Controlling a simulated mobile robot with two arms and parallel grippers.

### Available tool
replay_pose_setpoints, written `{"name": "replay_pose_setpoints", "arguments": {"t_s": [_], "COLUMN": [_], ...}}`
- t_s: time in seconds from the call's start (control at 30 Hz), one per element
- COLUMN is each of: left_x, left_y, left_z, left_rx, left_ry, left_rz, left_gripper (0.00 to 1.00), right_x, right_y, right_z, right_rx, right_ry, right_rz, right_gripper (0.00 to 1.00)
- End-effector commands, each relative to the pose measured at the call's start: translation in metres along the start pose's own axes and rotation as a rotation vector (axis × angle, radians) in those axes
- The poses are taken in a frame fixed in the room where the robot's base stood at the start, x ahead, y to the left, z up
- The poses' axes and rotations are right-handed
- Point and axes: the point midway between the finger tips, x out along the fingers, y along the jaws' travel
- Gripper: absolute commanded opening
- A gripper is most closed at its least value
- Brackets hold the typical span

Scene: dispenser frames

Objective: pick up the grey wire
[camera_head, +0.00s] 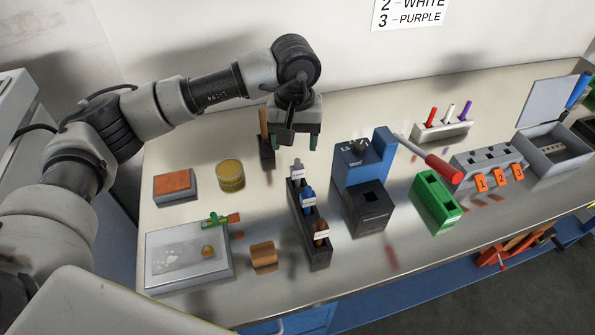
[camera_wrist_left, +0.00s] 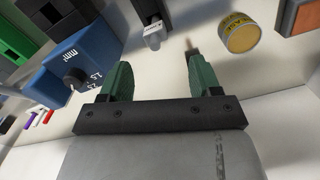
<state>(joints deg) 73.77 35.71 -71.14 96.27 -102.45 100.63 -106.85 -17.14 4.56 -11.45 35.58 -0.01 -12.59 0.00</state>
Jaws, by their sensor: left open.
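The grey wire (camera_head: 297,171) stands in the far slot of a black rack (camera_head: 316,256), with a white label on it. In the left wrist view the grey wire (camera_wrist_left: 153,40) shows just beyond the fingertips, left of centre. A blue wire (camera_head: 308,201) and a brown wire (camera_head: 320,233) stand nearer in the same rack. My left gripper (camera_head: 299,142) is open and empty, pointing down behind and above the grey wire, apart from it. Its green fingers (camera_wrist_left: 159,78) also show in the left wrist view. My right gripper is not in view.
A blue stripping machine (camera_head: 362,165) with a black box stands right of the rack. A yellow tin (camera_head: 230,176), a dark holder with a wooden handle (camera_head: 266,150) and an orange-topped block (camera_head: 175,185) stand to the left. A grey tray (camera_head: 188,262) is front left.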

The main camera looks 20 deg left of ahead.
Motion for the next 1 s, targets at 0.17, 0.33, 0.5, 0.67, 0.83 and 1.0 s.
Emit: {"name": "replay_pose_setpoints", "arguments": {"t_s": [0.17,0.33,0.5,0.67,0.83,1.0], "left_x": [0.023,0.035,0.059,0.078,0.081,0.081], "left_y": [0.001,0.002,0.006,0.006,0.006,0.006], "left_z": [0.001,0.002,0.005,0.004,0.004,0.004], "left_rx": [-0.002,-0.001,-0.001,-0.002,-0.001,-0.001], "left_ry": [-0.003,-0.004,-0.006,-0.003,-0.002,-0.002], "left_rz": [0.002,0.002,0.003,0.004,0.006,0.006], "left_gripper": [0.63,0.63,0.63,0.63,0.63,0.51], "right_x": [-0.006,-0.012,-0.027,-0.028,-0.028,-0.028], "right_y": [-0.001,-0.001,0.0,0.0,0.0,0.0], "right_z": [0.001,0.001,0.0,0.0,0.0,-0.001], "right_rx": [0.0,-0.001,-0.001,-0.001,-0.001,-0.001], "right_ry": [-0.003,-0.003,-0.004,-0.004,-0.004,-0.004], "right_rz": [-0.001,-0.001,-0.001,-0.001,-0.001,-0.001], "right_gripper": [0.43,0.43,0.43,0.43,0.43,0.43]}}
